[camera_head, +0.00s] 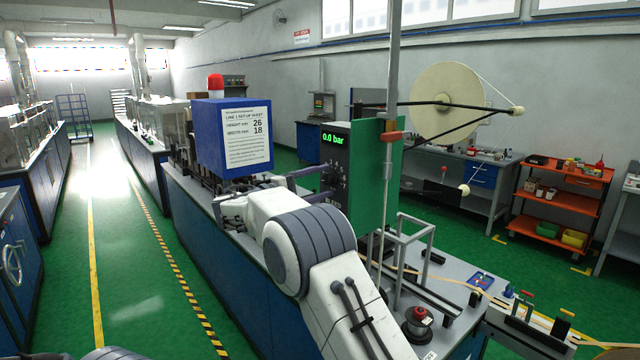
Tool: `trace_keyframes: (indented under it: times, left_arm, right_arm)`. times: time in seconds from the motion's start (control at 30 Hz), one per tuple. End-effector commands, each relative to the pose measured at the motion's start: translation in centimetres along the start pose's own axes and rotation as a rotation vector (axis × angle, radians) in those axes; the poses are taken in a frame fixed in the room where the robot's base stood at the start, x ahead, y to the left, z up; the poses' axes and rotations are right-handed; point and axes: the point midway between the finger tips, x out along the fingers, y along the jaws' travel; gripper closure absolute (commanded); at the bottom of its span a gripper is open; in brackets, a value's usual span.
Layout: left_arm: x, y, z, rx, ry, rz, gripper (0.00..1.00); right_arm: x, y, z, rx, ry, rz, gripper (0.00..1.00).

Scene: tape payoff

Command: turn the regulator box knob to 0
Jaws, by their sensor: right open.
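The regulator box (342,150) has a dark front panel and stands by a green upright plate on the machine. Its green display (333,138) reads 0.0 bar. Dark knob-like details sit on the panel below the display; the knob's pointer is too small to read. My right gripper (318,184) is open, with its two fingers reaching towards the lower panel. I cannot tell whether they touch the knob. My right arm's white and grey links cover part of the machine below. My left gripper is not in view.
A blue box with a setup sheet (246,137) and a red lamp (215,84) stands left of the panel. A large tape reel (446,102) hangs at the upper right, with thin rods and a vertical pole near my arm. The green aisle at left is clear.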

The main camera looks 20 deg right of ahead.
Motion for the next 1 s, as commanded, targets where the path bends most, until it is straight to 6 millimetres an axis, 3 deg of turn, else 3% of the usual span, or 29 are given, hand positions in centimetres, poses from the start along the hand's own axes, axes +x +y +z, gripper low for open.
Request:
trace_keyframes:
  times: [0.17, 0.4, 0.6, 1.0]
  left_arm:
    - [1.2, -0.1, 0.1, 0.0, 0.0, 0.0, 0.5]
    - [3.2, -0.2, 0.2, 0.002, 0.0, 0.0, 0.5]
    - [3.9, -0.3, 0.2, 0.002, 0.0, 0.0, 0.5]
    - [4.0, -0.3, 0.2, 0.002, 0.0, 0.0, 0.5]
  right_arm:
    - [-1.9, -0.3, -0.1, 0.001, 0.004, 0.001, 0.32]
    - [-6.8, -0.4, -0.1, 0.003, 0.005, 0.001, 0.32]
    - [-9.7, -0.2, 0.0, 0.001, 0.002, 0.001, 0.32]
    - [-10.5, 0.0, 0.1, 0.0, -0.001, 0.0, 0.32]
